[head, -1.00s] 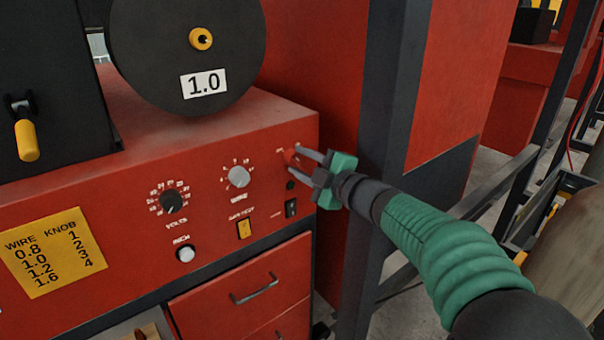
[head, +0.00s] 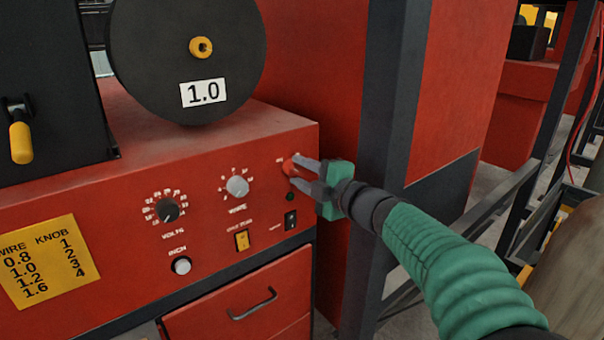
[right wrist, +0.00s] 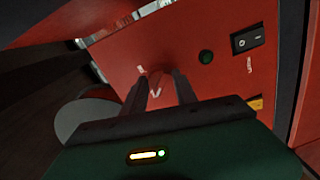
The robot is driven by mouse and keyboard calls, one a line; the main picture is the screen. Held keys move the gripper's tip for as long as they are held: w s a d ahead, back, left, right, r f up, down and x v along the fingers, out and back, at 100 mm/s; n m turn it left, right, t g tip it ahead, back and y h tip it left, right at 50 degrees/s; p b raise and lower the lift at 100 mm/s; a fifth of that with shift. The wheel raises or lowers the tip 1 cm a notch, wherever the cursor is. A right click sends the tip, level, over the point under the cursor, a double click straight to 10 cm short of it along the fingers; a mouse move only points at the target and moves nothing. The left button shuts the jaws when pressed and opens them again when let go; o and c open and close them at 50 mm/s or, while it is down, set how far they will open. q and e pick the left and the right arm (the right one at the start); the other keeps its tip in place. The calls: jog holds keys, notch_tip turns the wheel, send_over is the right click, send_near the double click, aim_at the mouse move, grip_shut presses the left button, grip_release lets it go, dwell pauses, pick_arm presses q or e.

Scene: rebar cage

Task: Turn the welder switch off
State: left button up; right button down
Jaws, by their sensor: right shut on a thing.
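The red welder panel (head: 110,215) faces me. A small red rotary switch (head: 289,167) sits at its upper right. My right gripper (head: 294,174) has its fingers around that switch and is shut on it. In the right wrist view the fingers (right wrist: 159,88) point at the panel with the red switch between them. They hide much of it, so I cannot tell its setting. Below it are a small dark round lamp or button (head: 290,197) and a black rocker switch (head: 291,220), both untouched. My left gripper is not in view.
The panel also carries a volts knob (head: 167,210), a wire knob (head: 237,187), a yellow switch (head: 242,240) and a round button (head: 181,266). A black wire spool (head: 150,60) stands on top. A dark post (head: 390,150) rises close behind my right gripper.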

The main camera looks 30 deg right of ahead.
jog(key=c, duration=1.3)
grip_release()
jog(key=shift+f, duration=0.25)
jog(key=o, duration=0.3)
jog(key=shift+r, duration=0.1)
jog(key=shift+o, duration=0.2)
jog(key=s+d+p, duration=0.1)
jog(key=s+p, duration=0.3)
jog(key=s, duration=1.2)
jog(key=shift+s+d+r, duration=0.15)
jog(key=shift+s+r, duration=0.1)
jog(key=shift+r, duration=0.15)
